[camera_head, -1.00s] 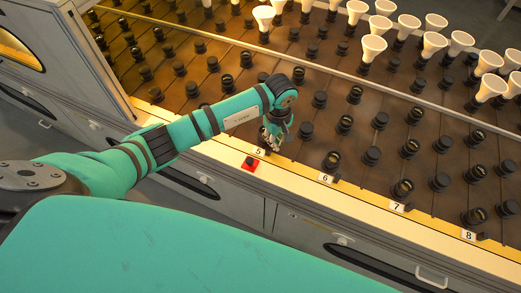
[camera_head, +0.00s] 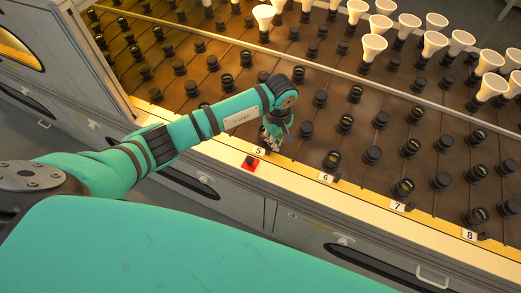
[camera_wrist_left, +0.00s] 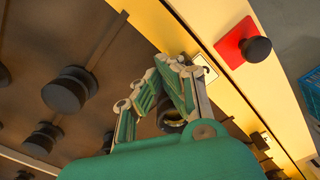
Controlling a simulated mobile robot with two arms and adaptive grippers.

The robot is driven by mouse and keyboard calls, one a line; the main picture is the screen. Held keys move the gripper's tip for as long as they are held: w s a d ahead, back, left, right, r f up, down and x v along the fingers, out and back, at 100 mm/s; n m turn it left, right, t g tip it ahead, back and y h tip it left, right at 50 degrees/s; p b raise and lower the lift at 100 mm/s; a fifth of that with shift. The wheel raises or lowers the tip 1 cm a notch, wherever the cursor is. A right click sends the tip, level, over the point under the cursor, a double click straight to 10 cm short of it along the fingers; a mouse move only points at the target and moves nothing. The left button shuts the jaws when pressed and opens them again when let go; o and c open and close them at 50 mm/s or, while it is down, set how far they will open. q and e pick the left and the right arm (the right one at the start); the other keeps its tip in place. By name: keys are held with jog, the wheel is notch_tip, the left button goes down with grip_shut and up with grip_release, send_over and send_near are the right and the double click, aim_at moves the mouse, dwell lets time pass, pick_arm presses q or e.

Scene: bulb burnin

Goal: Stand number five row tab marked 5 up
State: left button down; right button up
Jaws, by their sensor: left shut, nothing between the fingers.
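The white label marked 5 (camera_head: 259,151) sits on the yellow front strip of the bulb rack. My left gripper (camera_head: 271,146) is shut and empty, pointing down at the rack edge just beside this label. In the left wrist view the fingertips (camera_wrist_left: 171,62) are close together near a pale label (camera_wrist_left: 206,67), which they partly overlap. Whether they touch the tab is not clear. The gripper hides the area behind the label, so I cannot tell whether the number five tab stands or lies flat. My right gripper is not in view.
A red plate (camera_head: 248,168) with a black knob (camera_wrist_left: 257,49) sits close to the label. Labels 6 (camera_head: 325,178), 7 (camera_head: 397,207) and 8 (camera_head: 468,235) follow rightward, with small black pieces beside them. Black sockets (camera_head: 333,160) fill the rack; white bulbs (camera_head: 373,46) stand farther back.

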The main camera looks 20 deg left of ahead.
pick_arm(q)
jog(key=shift+f+b, duration=0.7)
jog(key=shift+f, duration=0.1)
jog(key=shift+r, duration=0.2)
jog(key=shift+r+p, duration=0.3)
jog(key=shift+r, duration=0.1)
jog(key=shift+s, duration=0.35)
dwell(0.7)
jog(key=shift+s+r+p, duration=0.45)
jog(key=shift+r, duration=0.15)
dwell(1.3)
jog(key=shift+s+a+r+p, duration=0.1)
jog(key=shift+s+r+p, duration=0.25)
jog(key=shift+s, duration=0.5)
dwell(1.4)
jog(key=shift+w+r, duration=0.3)
jog(key=shift+r, duration=0.25)
jog(key=shift+w+r, duration=0.3)
jog(key=shift+r, duration=0.2)
jog(key=shift+r, duration=0.1)
